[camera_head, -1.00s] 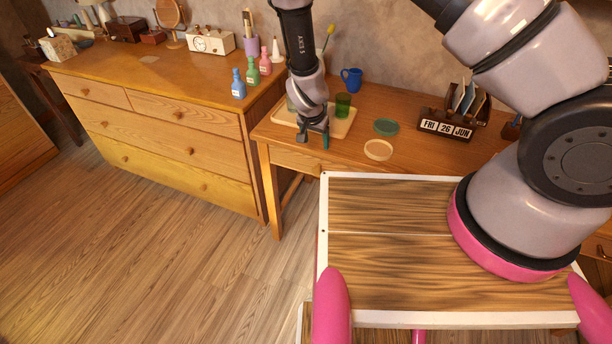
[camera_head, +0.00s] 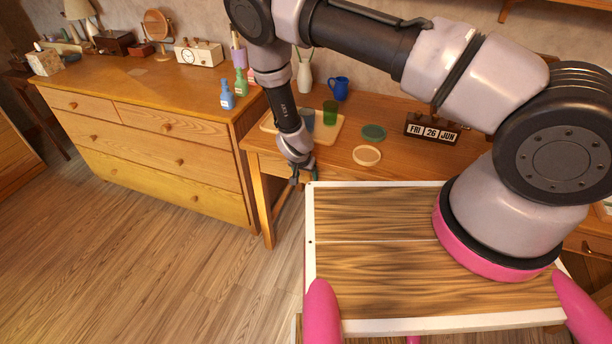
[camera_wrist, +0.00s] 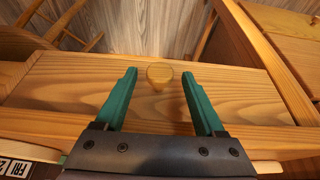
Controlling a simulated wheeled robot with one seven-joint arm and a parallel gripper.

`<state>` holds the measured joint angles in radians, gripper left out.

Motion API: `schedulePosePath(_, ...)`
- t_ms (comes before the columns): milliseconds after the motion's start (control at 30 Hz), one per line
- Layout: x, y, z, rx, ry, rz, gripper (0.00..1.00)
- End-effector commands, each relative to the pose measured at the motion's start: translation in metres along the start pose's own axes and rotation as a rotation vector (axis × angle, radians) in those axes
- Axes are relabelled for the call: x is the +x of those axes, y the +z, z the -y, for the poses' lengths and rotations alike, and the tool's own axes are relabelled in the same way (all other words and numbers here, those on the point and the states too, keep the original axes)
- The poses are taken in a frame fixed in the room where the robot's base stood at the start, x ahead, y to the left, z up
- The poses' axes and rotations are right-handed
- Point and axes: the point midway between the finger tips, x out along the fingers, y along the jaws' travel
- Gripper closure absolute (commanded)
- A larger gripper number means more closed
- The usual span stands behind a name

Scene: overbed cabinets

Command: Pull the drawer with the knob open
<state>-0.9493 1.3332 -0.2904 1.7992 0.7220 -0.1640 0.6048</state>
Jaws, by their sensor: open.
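The drawer (camera_wrist: 70,88) is in the wooden desk and has a light wood front. Its front looks flush with the desk frame, though part of the desk front is hidden by my arm in the head view. The round wooden knob (camera_wrist: 160,77) sits near the middle of the drawer front. My gripper (camera_wrist: 160,74) has two green fingers, open, one on each side of the knob with a gap on both sides. In the head view, my gripper (camera_head: 303,177) is low at the desk's front edge, and the knob does not show there.
A tray (camera_head: 333,130) with a green cup (camera_head: 330,113), a blue mug (camera_head: 338,88), two coasters and a calendar (camera_head: 432,129) are on the desk top. A dresser (camera_head: 165,150) stands to the left. Floor is clear in front of it.

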Motion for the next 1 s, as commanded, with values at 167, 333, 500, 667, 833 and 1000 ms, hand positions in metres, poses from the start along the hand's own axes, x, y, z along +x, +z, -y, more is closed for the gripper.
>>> schedulePosePath(167,0.0027,-0.0001,0.0000,0.000,0.000,0.000,0.29)
schedulePosePath(333,0.0025,-0.0002,-0.0001,0.000,0.000,0.000,0.44)
schedulePosePath(500,0.0024,-0.0002,-0.0001,0.000,0.000,0.000,1.00)
schedulePosePath(667,0.0023,-0.0002,-0.0001,0.000,0.000,0.000,1.00)
schedulePosePath(833,0.0022,-0.0002,-0.0002,0.000,0.000,0.000,1.00)
schedulePosePath(1000,0.0022,-0.0002,-0.0002,0.000,0.000,0.000,1.00)
